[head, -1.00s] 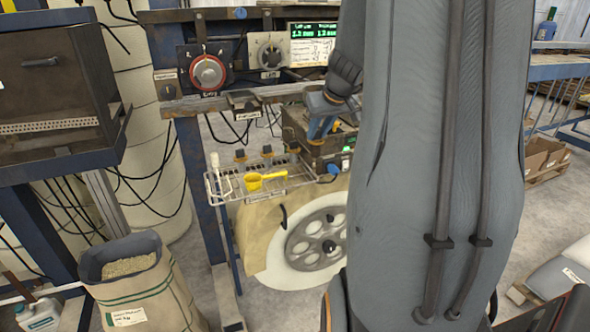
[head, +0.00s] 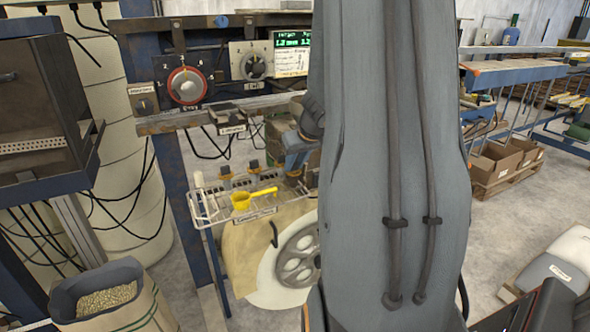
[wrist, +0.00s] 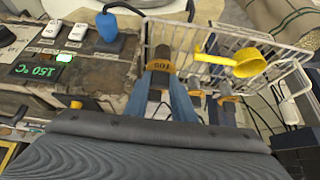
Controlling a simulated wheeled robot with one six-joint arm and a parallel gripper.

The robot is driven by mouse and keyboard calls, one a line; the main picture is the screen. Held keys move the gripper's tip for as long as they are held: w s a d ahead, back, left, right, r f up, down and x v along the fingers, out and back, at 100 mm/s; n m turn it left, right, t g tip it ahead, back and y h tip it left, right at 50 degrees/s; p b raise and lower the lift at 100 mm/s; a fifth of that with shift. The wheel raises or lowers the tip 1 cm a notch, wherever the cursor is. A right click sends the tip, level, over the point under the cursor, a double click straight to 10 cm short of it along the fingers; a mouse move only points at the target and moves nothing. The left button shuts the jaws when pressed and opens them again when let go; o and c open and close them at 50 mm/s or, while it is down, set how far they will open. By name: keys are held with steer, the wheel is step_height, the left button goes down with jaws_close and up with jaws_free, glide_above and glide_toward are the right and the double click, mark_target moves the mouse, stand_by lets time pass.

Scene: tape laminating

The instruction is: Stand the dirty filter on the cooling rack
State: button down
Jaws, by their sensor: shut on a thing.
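My gripper (wrist: 165,100) has blue fingers and is shut on a small part with a brown band and a printed tag, which I take to be the dirty filter (wrist: 160,66). In the wrist view the filter overlaps the left end of the wire cooling rack (wrist: 220,45). I cannot tell whether they touch. In the head view the cooling rack (head: 207,213) hangs at the front of the machine, and my gripper (head: 296,165) is at its right end. My arm hides part of that end, and the filter is not clear there.
A yellow scoop (head: 243,200) lies on the rack; it also shows in the wrist view (wrist: 240,65). A heated box with a 150 °C display (wrist: 38,70) is beside the rack. A pellet sack (head: 105,300) stands front left.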

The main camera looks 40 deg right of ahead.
steer(key=shift+f, duration=0.7)
steer(key=shift+f+b, duration=0.2)
steer(key=shift+b, duration=0.2)
steer(key=c, duration=1.5)
jaws_free()
steer(key=shift+r, duration=0.2)
steer(key=v, duration=1.2)
steer(key=a+f+n+g+y, duration=0.1)
steer(key=a+f, duration=0.2)
steer(key=a, duration=0.5)
steer(key=a+f+g+y, duration=0.1)
steer(key=a+f, duration=0.2)
steer(key=a, duration=0.5)
steer(key=s+a+f+g, duration=0.1)
steer(key=s+a+f, duration=0.1)
steer(key=a, duration=0.3)
steer(key=s+a+f+n+g, duration=0.1)
steer(key=s+a+f, duration=0.1)
steer(key=s+a, duration=0.2)
steer(key=s+a+f, duration=0.2)
steer(key=s+a, duration=0.1)
steer(key=a, duration=0.3)
steer(key=shift+s+a+f+n+g+h, duration=0.1)
steer(key=shift+a+n+g+h, duration=0.1)
steer(key=shift+n+g+h, duration=0.15)
